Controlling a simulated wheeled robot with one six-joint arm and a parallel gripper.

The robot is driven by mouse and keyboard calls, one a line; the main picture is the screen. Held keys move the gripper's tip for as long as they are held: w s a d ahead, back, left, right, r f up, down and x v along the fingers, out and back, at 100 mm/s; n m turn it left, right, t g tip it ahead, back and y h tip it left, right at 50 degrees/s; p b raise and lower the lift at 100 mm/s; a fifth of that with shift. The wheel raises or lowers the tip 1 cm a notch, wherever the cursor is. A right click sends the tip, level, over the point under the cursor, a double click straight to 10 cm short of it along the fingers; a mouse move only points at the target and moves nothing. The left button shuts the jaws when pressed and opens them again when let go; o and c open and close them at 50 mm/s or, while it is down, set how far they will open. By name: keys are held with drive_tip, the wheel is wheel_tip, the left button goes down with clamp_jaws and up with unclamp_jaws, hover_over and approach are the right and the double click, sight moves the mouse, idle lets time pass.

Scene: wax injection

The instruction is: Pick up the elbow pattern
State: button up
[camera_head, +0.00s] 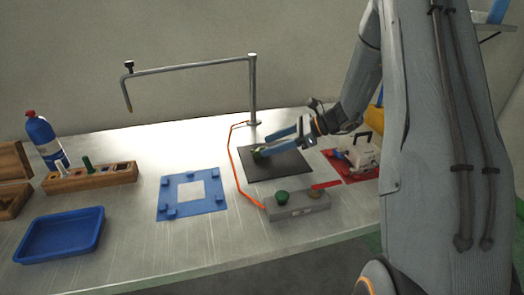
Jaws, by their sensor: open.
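A small green piece, which looks like the elbow pattern (257,154), lies on the black mat (284,171) in the middle of the table. My gripper (266,148) reaches in from the right over the mat, low and slanted. Its blue fingers are open, with their tips at the green piece. The fingers partly hide the piece, and I cannot tell whether they touch it or stand around it.
A grey box (297,206) with a green button stands in front of the mat. A blue square frame (163,206), blue tray (24,254), wooden rack (60,185) and blue bottle (43,138) are left. A metal post (252,92) rises behind. A pale device (364,153) sits right on a red mat.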

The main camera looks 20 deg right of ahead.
sight(258, 149)
drive_tip(key=shift+x, duration=1.6)
drive_tip(key=c, duration=1.4)
